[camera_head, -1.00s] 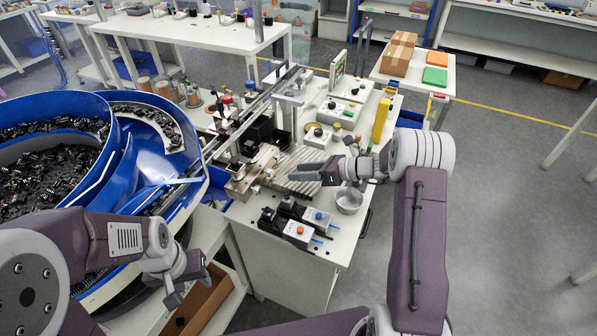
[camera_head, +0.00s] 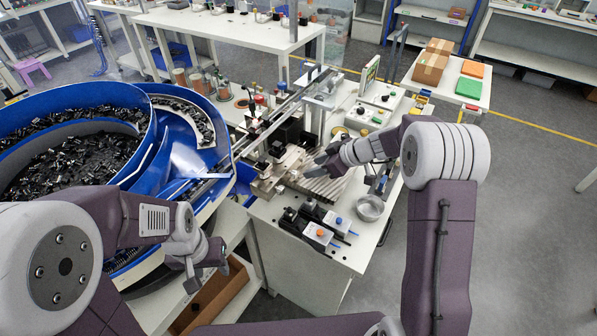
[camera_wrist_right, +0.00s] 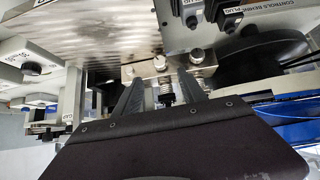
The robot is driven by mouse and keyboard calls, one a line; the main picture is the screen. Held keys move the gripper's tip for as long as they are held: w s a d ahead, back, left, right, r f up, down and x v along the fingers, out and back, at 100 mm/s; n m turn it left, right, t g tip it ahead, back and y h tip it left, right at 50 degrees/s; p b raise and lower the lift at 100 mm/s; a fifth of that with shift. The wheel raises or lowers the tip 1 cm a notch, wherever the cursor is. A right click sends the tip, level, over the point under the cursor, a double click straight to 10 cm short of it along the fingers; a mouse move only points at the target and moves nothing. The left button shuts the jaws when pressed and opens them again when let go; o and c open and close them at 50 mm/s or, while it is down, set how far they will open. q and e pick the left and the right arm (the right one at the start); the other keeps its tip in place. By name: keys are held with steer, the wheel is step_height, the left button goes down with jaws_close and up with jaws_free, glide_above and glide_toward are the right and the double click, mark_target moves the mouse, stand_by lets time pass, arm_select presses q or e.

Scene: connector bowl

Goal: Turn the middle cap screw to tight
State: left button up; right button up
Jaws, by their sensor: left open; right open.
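In the right wrist view a bright metal block (camera_wrist_right: 175,68) carries round-headed cap screws in a row. One cap screw (camera_wrist_right: 160,63) stands near the middle, and another (camera_wrist_right: 196,55) is to its right. My right gripper (camera_wrist_right: 160,80) is open; its two dark fingers point toward the block, with the middle screw head just beyond and between their tips. A spring-wound shaft (camera_wrist_right: 167,97) shows between the fingers. I cannot tell whether anything touches. In the head view my right gripper (camera_head: 316,167) is over the machine's metal parts. My left gripper (camera_head: 207,267) is open and empty, beside the table.
A blue bowl feeder (camera_head: 150,160) full of black connectors fills the left. A metal cup (camera_head: 370,208) and small boxes with an orange knob (camera_head: 319,234) and a blue knob (camera_head: 339,221) are near the table's front. A ribbed metal plate (camera_wrist_right: 85,40) is close to my right gripper.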

mark_target(297, 173)
steer(key=p+x, duration=0.2)
steer(key=x, duration=0.7)
jaws_close()
